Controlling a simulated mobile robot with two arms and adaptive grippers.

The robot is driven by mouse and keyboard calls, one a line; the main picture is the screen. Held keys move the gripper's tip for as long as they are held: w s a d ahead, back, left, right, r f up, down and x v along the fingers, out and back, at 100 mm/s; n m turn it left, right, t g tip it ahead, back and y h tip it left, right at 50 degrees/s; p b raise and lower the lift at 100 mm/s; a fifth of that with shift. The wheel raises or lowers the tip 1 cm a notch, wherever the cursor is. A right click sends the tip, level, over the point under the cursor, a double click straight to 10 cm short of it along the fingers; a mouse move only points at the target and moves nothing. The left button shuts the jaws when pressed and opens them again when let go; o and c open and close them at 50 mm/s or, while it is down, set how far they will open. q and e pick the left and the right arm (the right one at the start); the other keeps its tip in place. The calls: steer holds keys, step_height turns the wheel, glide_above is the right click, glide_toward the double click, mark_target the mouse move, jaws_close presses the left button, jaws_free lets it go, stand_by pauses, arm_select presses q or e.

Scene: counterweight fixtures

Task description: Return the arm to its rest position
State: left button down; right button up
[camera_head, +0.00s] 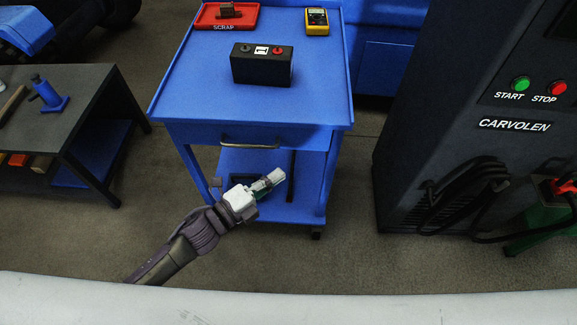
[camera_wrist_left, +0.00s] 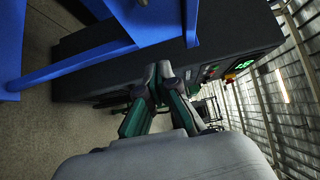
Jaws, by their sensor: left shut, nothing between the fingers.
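My left arm comes in from the lower left in the head view. Its gripper (camera_head: 275,178) is in front of the blue cart (camera_head: 190,90), below the drawer handle, with the cart's lower shelf behind it in the picture. In the left wrist view the two fingers of the gripper (camera_wrist_left: 164,70) come together at their tips with nothing between them. The dark cabinet and blue cart parts lie beyond the fingers. My right gripper is in neither view.
The cart top holds a black battery-like box (camera_head: 261,65), a red scrap tray (camera_head: 226,17) and a yellow meter (camera_head: 317,21). A dark workbench (camera_head: 75,95) stands left. A dark CARVOLEN cabinet (camera_head: 450,100) stands right. Open floor (camera_head: 345,255) lies in front.

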arm_select(q)
steer(key=s+a+f+n+g+y+p, duration=0.1)
steer(key=s+a+f+n+y, duration=0.15)
steer(key=a+f+n, duration=0.4)
steer(key=s+a+f+n+y+p, duration=0.1)
steer(key=a+f+n+y, duration=0.25)
steer(key=f, duration=0.55)
steer(key=s+a+f+n+g+y+p, duration=0.1)
steer(key=s+a+f+n+y+p, duration=0.1)
steer(key=a+f+n+y, duration=0.45)
steer(key=s+a+f+n+g+p, duration=0.1)
steer(key=s+a+f+n+g, duration=0.25)
steer(key=s+f, duration=1)
steer(key=s+f+n+g, duration=0.2)
steer(key=s, duration=0.7)
steer(key=s+d+f+n+g+p, duration=0.1)
steer(key=s+f+n+g, duration=0.1)
steer(key=s, duration=0.7)
steer(key=shift+s+n+g+y, duration=0.3)
steer(key=shift+n+g, duration=0.2)
steer(key=shift+g, duration=0.35)
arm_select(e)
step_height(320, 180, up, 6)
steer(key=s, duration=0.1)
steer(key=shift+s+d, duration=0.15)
